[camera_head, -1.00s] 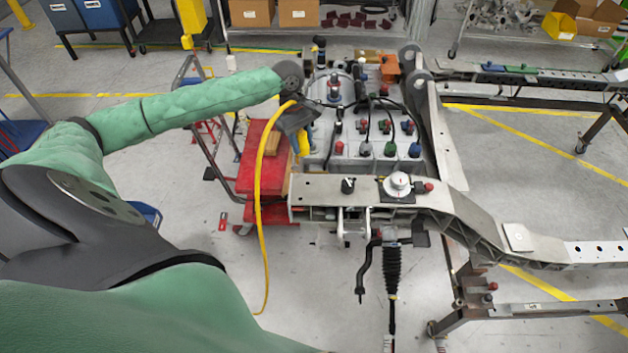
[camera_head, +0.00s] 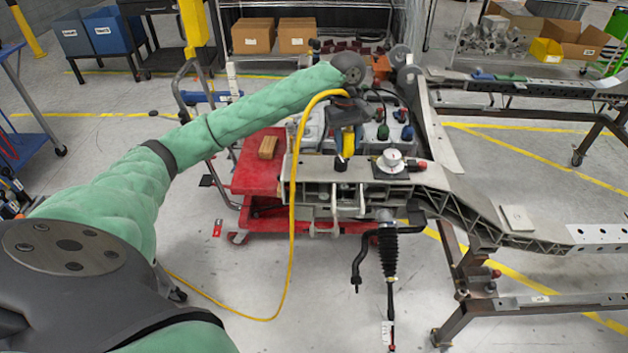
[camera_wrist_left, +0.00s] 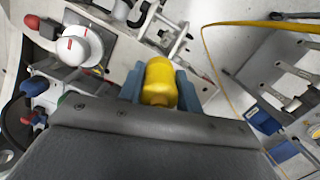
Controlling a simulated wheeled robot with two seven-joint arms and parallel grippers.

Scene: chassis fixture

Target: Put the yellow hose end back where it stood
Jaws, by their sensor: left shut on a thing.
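My left gripper (camera_head: 348,143) is shut on the yellow hose end (camera_wrist_left: 159,80), which sits between its blue-grey fingers in the left wrist view. In the head view the gripper points down over the battery and chassis area, behind the near chassis beam (camera_head: 318,172). The yellow hose (camera_head: 292,190) arches over the wrist and hangs down in front of the beam to the floor. A black knob (camera_head: 341,163) on the beam stands just below the gripper. Whether the hose end touches anything beneath is hidden. My right gripper is not in view.
A white dial (camera_head: 392,158) with a red knob stands on the beam, right of the gripper; the dial also shows in the left wrist view (camera_wrist_left: 78,45). A red cart (camera_head: 258,172) with a wooden block (camera_head: 268,147) is at the left. Several coloured caps stand on the unit behind.

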